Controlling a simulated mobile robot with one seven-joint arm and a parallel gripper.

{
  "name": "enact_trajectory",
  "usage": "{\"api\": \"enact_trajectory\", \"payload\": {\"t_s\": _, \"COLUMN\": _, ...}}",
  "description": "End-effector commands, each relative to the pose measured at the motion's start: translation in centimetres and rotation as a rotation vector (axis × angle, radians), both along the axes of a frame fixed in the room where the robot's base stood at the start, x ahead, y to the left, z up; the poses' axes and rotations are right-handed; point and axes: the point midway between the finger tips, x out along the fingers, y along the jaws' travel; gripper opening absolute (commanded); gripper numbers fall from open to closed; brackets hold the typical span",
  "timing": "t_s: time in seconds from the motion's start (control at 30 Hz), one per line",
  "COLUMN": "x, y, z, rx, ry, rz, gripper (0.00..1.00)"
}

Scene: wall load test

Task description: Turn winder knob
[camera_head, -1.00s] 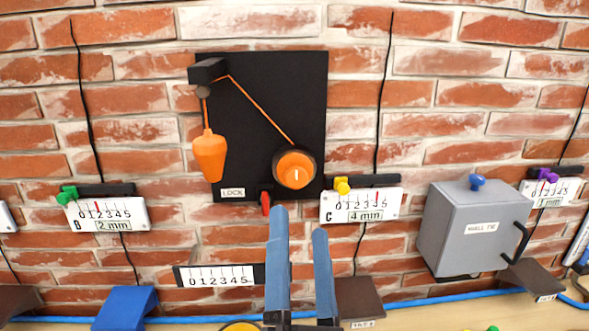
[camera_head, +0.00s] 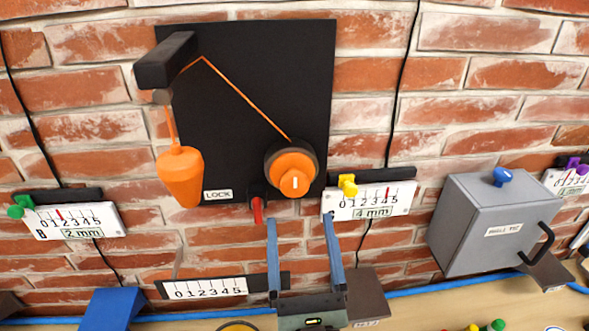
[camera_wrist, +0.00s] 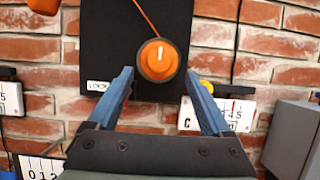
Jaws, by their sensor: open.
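The winder knob (camera_head: 296,182) is orange with a white mark and sits on a dark round base at the lower right of a black wall panel (camera_head: 240,90). In the wrist view the knob (camera_wrist: 158,58) lies ahead of and between my fingers, its white mark about upright. An orange cord runs from the knob up to a dark bracket (camera_head: 167,60), from which an orange weight (camera_head: 180,177) hangs. My gripper (camera_head: 302,220) is open and empty, with blue fingers below the knob in the head view.
To the right are a 4 mm scale (camera_head: 372,204) with a yellow clip and a grey box (camera_head: 492,225). To the left is a 2 mm scale (camera_head: 75,221). Below are a ruler strip (camera_head: 205,289), a blue block (camera_head: 112,309) and a brown block (camera_head: 367,295).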

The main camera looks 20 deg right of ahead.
Motion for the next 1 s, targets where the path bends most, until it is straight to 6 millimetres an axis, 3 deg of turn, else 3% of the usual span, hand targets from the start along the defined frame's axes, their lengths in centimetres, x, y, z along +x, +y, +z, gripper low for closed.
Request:
{"api": "enact_trajectory", "payload": {"t_s": 0.03, "x": 1.0, "y": -0.3, "z": 1.1, "rx": -0.001, "ry": -0.002, "rz": 0.001, "gripper": 0.83}}
{"api": "enact_trajectory", "payload": {"t_s": 0.4, "x": 6.2, "y": -1.8, "z": 2.9, "rx": 0.001, "ry": -0.001, "rz": 0.001, "gripper": 0.83}}
{"api": "enact_trajectory", "payload": {"t_s": 0.87, "x": 7.2, "y": -2.0, "z": 3.1, "rx": 0.001, "ry": 0.000, "rz": 0.002, "gripper": 0.83}}
{"api": "enact_trajectory", "payload": {"t_s": 1.0, "x": 7.2, "y": -2.0, "z": 3.1, "rx": 0.001, "ry": 0.000, "rz": 0.002, "gripper": 0.58}}
